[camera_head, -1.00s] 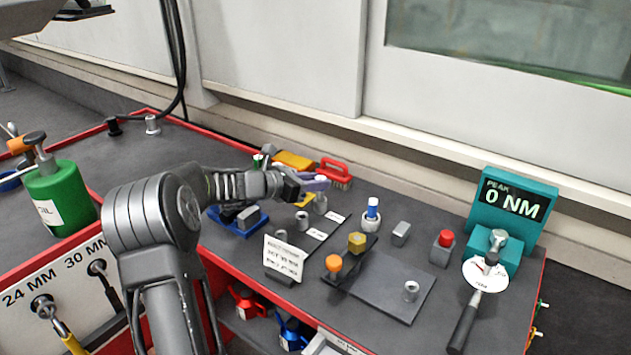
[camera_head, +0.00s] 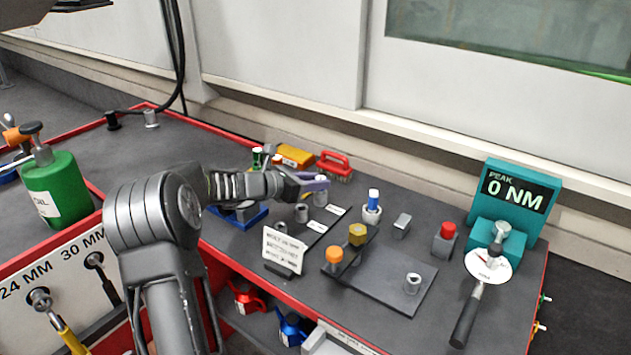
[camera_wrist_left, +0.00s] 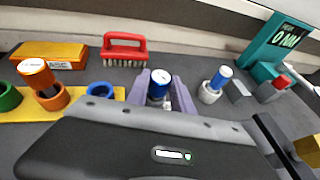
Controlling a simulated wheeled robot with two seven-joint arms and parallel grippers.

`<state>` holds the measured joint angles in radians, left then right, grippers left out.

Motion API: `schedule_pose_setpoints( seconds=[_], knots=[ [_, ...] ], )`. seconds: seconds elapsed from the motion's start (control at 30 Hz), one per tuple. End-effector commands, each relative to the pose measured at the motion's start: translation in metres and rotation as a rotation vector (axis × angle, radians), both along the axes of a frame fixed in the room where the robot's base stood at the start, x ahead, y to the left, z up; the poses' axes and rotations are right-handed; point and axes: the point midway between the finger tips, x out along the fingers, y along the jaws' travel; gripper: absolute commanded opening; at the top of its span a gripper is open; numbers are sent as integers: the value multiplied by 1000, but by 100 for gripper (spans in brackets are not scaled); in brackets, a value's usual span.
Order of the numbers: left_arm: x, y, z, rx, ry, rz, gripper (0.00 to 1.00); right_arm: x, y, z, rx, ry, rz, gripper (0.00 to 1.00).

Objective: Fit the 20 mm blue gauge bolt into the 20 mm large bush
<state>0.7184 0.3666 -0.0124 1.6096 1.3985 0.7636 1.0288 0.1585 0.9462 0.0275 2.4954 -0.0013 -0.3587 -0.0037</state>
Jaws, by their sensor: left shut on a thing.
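My left gripper (camera_head: 316,184) is shut on a blue gauge bolt with a pale top (camera_wrist_left: 158,84), held upright between its purple fingers. In the head view, a grey bush (camera_head: 320,199) stands right under the fingers. The bolt's lower end is hidden, so I cannot tell whether it is inside that bush. More grey bushes (camera_head: 302,214) stand nearer on the same dark strip. My right gripper is not in view.
A lettered card (camera_head: 284,250) stands in front. A torque tester (camera_head: 513,200) and wrench (camera_head: 466,312) are at the right.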

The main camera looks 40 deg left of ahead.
Motion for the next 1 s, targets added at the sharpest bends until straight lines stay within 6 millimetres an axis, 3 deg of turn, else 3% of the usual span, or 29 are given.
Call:
schedule_pose_setpoints(
  seconds=[0.07,0.1,0.37,0.73,1.0],
  knots=[
    [0,0,-2,0,-1,0,0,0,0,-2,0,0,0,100],
    [0,0,-1,0,-1,0,30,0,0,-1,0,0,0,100],
    [0,0,-1,0,-1,0,51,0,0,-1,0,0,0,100],
    [-4,1,0,1,1,1,53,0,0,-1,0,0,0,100],
    [-37,10,13,2,1,2,53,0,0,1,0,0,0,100]
  ],
)
